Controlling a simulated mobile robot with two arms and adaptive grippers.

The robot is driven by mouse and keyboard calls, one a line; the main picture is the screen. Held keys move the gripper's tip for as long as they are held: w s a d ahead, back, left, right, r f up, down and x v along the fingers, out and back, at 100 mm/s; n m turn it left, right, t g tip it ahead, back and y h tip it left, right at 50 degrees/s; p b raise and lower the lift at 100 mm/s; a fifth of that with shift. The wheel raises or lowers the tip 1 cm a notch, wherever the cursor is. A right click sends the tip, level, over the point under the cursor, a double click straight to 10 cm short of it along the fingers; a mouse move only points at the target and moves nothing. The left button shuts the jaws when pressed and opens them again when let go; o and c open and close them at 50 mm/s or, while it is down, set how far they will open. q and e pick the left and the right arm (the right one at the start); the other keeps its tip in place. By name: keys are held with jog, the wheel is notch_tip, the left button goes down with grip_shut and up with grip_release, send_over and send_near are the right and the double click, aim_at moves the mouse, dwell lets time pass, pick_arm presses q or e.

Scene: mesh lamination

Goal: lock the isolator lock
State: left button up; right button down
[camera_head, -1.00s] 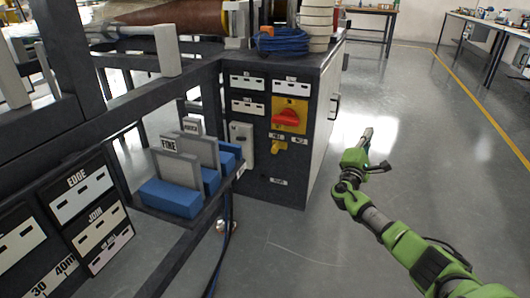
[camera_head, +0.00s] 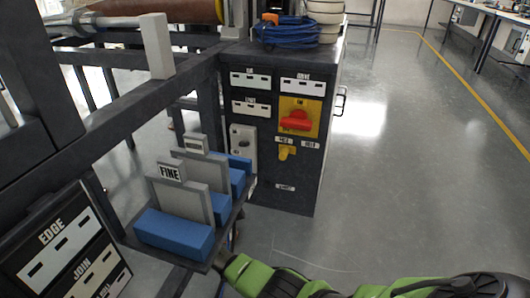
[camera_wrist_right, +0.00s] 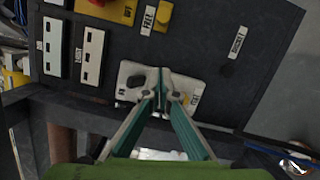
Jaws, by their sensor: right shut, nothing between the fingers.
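The isolator is a red rotary handle (camera_head: 297,121) on a yellow plate on the dark cabinet's front. Below it is a small yellow lock tab (camera_head: 286,153) between or beneath two small labels. In the right wrist view the yellow tab (camera_wrist_right: 164,15) shows at the top edge, beside a label that seems to read FREE. My right gripper (camera_wrist_right: 163,78) is shut and empty, its tips over a light grey plate with a dark knob (camera_wrist_right: 136,81); contact cannot be told. In the head view my right arm reaches in low, its fingertips hidden. My left gripper is not in view.
The grey plate (camera_head: 243,147) is left of the yellow tab. Blue blocks (camera_head: 175,235) with upright grey plates stand on a shelf left of the cabinet, close to my right wrist. A blue cable coil (camera_head: 287,33) lies on top. The floor to the right is clear.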

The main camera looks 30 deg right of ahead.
jog(key=shift+s, duration=0.1)
jog(key=b, duration=0.2)
send_near(280, 149)
jog(key=w+d, duration=0.3)
jog(key=shift+s+d, duration=0.35)
jog(key=shift+d, duration=0.25)
